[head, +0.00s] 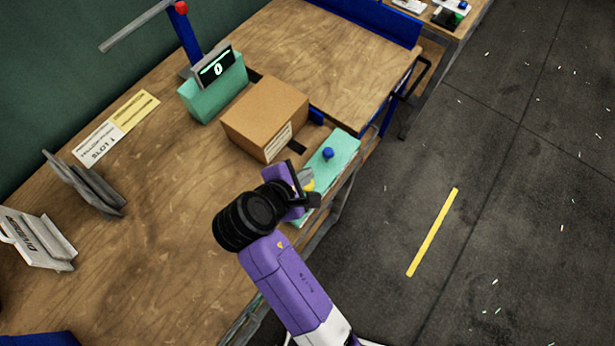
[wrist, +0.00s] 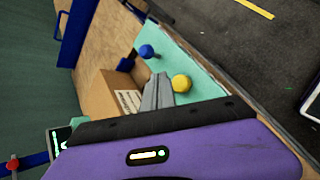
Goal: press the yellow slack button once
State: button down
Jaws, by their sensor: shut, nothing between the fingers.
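The yellow button (wrist: 181,83) stands on a mint-green control panel (wrist: 211,85) in the wrist view. In the head view the yellow button (head: 308,186) is mostly hidden by my gripper. A blue button (wrist: 146,51) is on the same panel, farther along; it also shows in the head view (head: 327,153). My gripper (head: 306,177) is shut and empty. In the wrist view its fingertips (wrist: 157,78) point along the panel, just left of the yellow button. I cannot tell whether they touch it.
A cardboard box (head: 265,112) sits beside the panel. A green display unit (head: 213,87) reading 0 stands behind it. Grey dividers (head: 85,188) and paper cards (head: 120,128) are on the wooden bench at left. Open floor (head: 500,200) lies right of the bench.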

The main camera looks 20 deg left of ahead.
jog(key=shift+r, duration=1.4)
